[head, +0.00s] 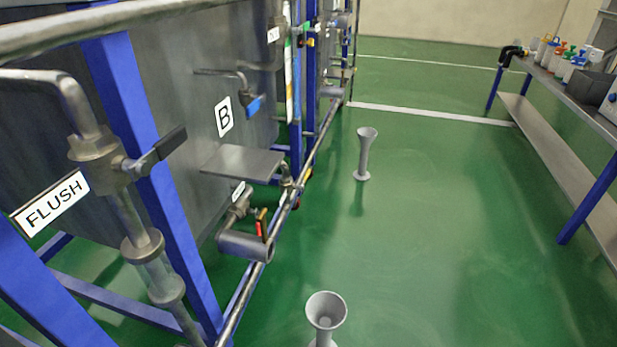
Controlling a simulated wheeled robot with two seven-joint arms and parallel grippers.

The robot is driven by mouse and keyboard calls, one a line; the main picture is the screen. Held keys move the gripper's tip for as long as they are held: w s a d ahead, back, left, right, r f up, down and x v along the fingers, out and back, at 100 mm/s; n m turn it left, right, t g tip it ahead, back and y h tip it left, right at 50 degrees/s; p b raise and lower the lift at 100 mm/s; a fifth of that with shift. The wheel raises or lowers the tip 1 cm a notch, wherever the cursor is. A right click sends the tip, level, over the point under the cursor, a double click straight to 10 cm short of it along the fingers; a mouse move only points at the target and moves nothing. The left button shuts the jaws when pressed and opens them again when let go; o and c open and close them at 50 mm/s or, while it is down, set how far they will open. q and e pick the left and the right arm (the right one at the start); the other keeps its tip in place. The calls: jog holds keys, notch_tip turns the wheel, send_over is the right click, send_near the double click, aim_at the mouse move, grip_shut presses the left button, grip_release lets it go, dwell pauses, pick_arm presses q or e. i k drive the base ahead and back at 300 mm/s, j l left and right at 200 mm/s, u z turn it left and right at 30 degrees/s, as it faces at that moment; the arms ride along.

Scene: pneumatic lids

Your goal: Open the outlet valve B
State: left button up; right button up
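A grey tank (185,90) on the left carries a large "B" label (223,118). Low on its front, below a flat grey plate (243,163), a short outlet pipe ends in a wide grey cylinder (245,246). A valve handle, red and yellow (262,226), stands roughly upright beside this pipe. A small label (238,191) above it is too small to read. Higher up, beside the "B", is a valve with a blue handle (254,106). Neither of my grippers is in view.
A valve with a black handle (169,143) and a "FLUSH" label (52,203) are close on the left. Blue frame posts (135,120) and a metal rail (318,140) edge the tank. Two grey funnel stands (327,311) (364,155) stand on open green floor. A bench (570,90) is at right.

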aim_at(307, 176)
jog(key=i+l+u, duration=0.45)
jog(key=l, duration=0.2)
jog(key=i+l+u, duration=0.2)
jog(key=l, duration=0.15)
jog(key=i+l+u, duration=0.1)
jog(key=l+u, duration=0.15)
jog(key=i+l+u, duration=0.2)
jog(key=l, duration=0.35)
jog(key=k+j, duration=0.05)
jog(key=k, duration=0.05)
